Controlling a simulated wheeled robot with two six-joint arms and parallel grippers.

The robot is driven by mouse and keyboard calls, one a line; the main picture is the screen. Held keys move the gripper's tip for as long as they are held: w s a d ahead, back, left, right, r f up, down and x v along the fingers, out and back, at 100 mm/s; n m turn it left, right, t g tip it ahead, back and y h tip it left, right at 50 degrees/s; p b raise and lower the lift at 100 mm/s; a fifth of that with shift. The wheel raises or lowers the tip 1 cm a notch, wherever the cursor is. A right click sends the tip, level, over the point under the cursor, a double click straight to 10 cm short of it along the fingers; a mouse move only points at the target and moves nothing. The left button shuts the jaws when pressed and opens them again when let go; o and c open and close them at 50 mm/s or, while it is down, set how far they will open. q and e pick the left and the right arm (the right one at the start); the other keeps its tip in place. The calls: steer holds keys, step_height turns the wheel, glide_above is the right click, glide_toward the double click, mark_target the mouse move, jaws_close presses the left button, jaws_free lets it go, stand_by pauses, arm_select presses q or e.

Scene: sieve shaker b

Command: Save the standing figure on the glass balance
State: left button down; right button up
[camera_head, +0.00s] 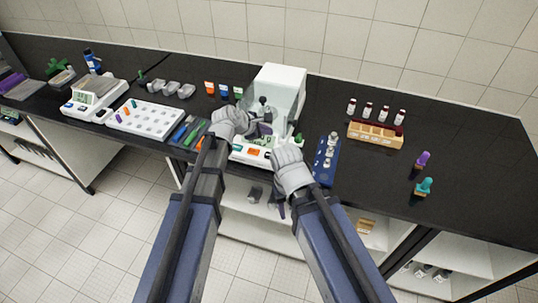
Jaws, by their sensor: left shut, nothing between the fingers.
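The glass balance (284,84) stands at the middle of the bench, a white box with clear panes and a white front panel (251,153). The panel carries an orange key and small green parts. My left gripper (262,130) is shut and empty just above the front panel, close to the glass. A dark shape with a knob (264,103) shows behind it at the chamber; I cannot tell what it is. The balance's display figure is too small or hidden to read.
Left of the balance are a white tray of wells (150,120) and a second balance (92,98).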

mark_target(267, 156)
arm_select(q)
steer(key=shift+f, duration=0.15)
step_height(267, 156, down, 9)
steer(key=b, duration=0.9)
steer(key=shift+r, duration=0.2)
stand_by(1.4)
steer(key=shift+f+b, duration=0.35)
steer(key=shift+f, duration=0.05)
steer(key=shift+f+b, duration=0.45)
steer(key=shift+f, duration=0.05)
stand_by(0.6)
steer(key=shift+r, duration=0.1)
steer(key=shift+r+p, duration=0.85)
steer(key=shift+p, duration=0.05)
